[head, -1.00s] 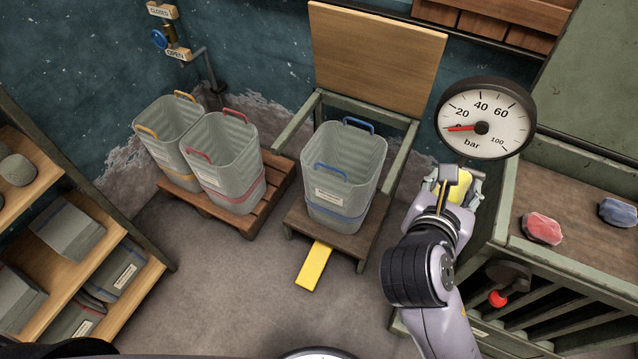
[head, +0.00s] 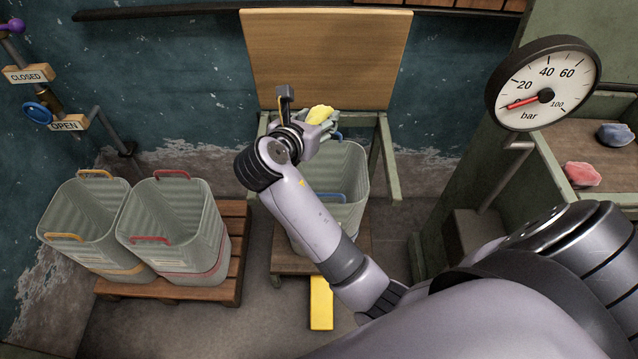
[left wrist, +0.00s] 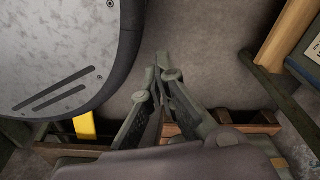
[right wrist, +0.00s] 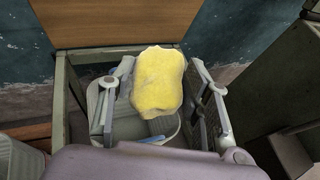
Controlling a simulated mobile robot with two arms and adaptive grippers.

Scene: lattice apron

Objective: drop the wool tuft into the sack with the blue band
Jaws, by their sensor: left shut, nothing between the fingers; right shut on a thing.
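The yellow wool tuft (right wrist: 158,83) is held between the fingers of my right gripper (head: 320,122). The tuft also shows in the head view (head: 321,114). The grey-green sack with blue handles (head: 352,172) stands behind and below my right arm, which hides much of it, including its band. My right gripper and the tuft are above the sack's back-left rim area; in the right wrist view the sack's inside (right wrist: 130,120) shows under the tuft. My left gripper (left wrist: 160,72) is shut and empty, over the floor in the left wrist view.
Sacks with orange handles (head: 85,215) and red handles (head: 175,225) stand on a pallet at left. A pressure gauge (head: 543,83) stands at right. A red tuft (head: 583,174) and a blue tuft (head: 615,134) lie on the bench. A wooden board (head: 325,60) rises behind the blue-handled sack.

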